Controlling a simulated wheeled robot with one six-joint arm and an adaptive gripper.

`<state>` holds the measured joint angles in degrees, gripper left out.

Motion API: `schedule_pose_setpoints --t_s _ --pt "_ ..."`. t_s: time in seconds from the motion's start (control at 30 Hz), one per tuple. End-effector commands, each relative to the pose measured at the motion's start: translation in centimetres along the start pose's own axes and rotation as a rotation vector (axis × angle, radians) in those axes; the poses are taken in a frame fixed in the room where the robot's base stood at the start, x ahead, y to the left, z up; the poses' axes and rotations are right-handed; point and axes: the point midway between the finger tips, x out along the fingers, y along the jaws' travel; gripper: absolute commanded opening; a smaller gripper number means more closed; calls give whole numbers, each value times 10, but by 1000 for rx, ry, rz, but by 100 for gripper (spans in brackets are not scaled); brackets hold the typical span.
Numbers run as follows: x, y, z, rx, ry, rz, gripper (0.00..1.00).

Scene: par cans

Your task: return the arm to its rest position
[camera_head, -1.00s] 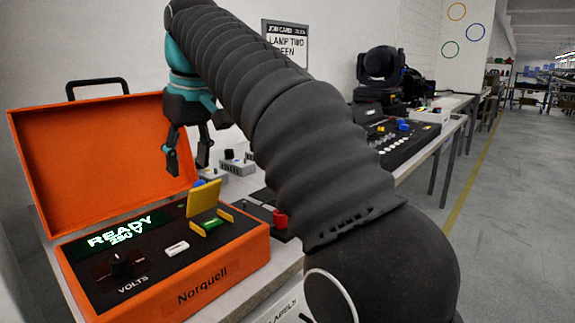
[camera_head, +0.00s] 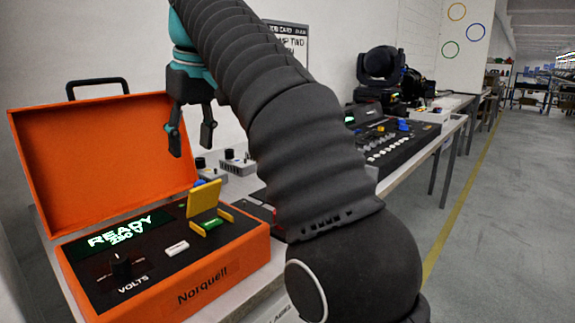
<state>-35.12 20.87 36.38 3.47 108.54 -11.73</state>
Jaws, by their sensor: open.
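My gripper (camera_head: 191,140) hangs pointing down above the bench, in front of the right edge of the orange case's raised lid. Its two dark fingers are apart with nothing between them. My arm, in a dark ribbed sleeve, reaches from the lower right up to the top left and hides part of the bench behind it.
An open orange case (camera_head: 215,287) marked Norquell stands at left, its display (camera_head: 125,232) reading READY and its yellow flap (camera_head: 204,200) raised. Small grey boxes (camera_head: 238,163) sit behind. A control desk (camera_head: 395,145) and moving-head lamp (camera_head: 380,70) stand further right. The floor at right is clear.

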Motion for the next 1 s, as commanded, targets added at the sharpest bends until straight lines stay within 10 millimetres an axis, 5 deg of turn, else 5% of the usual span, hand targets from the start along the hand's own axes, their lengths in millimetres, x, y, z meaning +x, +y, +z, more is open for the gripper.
schedule_pose_setpoints --t_s 0.47,0.77,1.0 --pt "6 76 123 293 81 96 50" --pt "47 94 232 482 134 169 50" --pt "101 89 326 625 176 232 50"
